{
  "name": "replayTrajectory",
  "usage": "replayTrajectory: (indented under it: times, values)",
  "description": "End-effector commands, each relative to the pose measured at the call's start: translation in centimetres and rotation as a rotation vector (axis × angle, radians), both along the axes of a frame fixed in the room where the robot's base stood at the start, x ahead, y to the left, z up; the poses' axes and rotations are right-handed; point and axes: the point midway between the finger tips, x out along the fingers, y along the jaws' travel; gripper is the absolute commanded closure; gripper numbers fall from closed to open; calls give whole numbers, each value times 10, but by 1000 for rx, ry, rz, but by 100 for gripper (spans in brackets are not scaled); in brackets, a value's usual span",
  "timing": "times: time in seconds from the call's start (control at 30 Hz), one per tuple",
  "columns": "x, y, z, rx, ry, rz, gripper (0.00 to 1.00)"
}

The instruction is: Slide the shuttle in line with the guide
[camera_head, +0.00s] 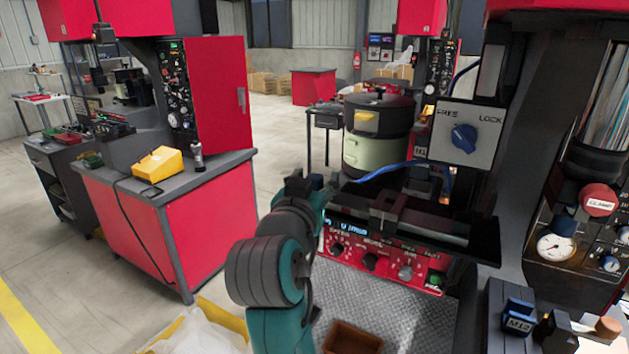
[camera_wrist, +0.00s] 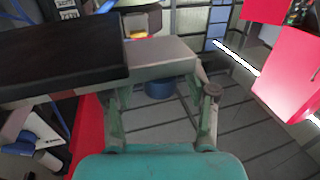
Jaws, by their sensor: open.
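My gripper (camera_head: 306,186) is open at the left end of a dark bench-top track (camera_head: 425,228) in the head view. A dark block (camera_head: 388,208) sits on this track, right of my gripper and apart from it. It may be the shuttle; shuttle and guide are hard to tell apart here. In the wrist view my gripper (camera_wrist: 160,95) has its two fingers spread with nothing held between them. A pale grey bar (camera_wrist: 165,62) and a black block (camera_wrist: 60,55) cross the view just beyond the fingers. Whether a finger touches the bar cannot be told.
A FREE/LOCK panel with a blue knob (camera_head: 464,138) stands above the track. A round feeder bowl (camera_head: 378,135) is behind it. A red control panel (camera_head: 375,255) is below. A red clamp button (camera_head: 598,199) is at right. A red workbench (camera_head: 180,220) stands left, with open floor between.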

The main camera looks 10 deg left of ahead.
Motion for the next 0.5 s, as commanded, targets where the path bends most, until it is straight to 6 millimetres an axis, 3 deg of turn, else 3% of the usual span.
replayTrajectory:
  times: [0.07,0.2,0.3,0.5]
  values:
    - [0,0,0,0,0,0,45]
    - [0,0,0,0,0,0,80]
    - [0,0,0,0,0,0,100]
    - [-1,-2,0,0,0,-1,100]
